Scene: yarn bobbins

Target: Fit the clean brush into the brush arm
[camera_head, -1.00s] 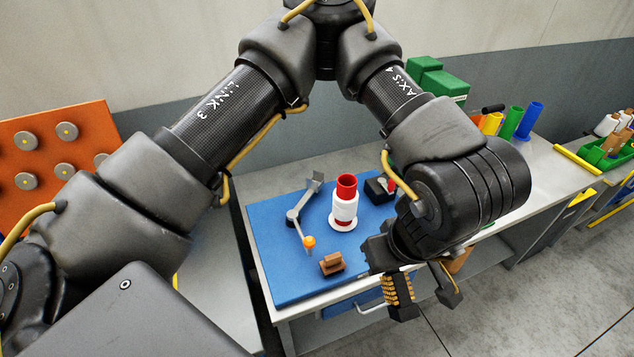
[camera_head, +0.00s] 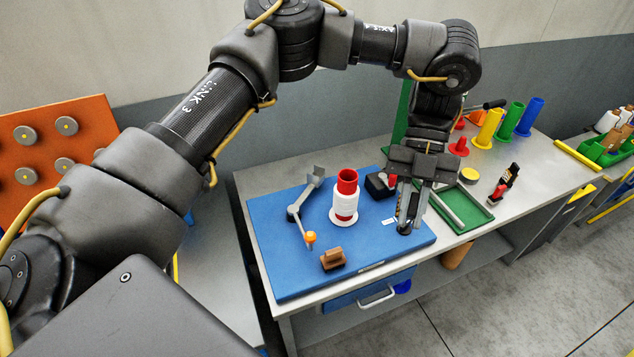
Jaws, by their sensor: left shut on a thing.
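My left gripper (camera_head: 408,226) points down over the right part of the blue mat (camera_head: 283,272). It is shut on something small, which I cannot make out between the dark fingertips. A grey jointed arm (camera_head: 297,206), possibly the brush arm, lies on the left of the mat with an orange knob (camera_head: 310,238) at its near end. A brown block-shaped piece (camera_head: 333,260), possibly a brush, sits at the mat's front, left of the gripper and apart from it. I cannot tell which thing is the clean brush. My right gripper is not in view.
A white bobbin with a red top (camera_head: 345,198) stands mid-mat. A green tray (camera_head: 480,216), a black-and-red tool (camera_head: 505,184) and coloured tubes (camera_head: 514,118) are on the bench to the right. The mat's front right is clear.

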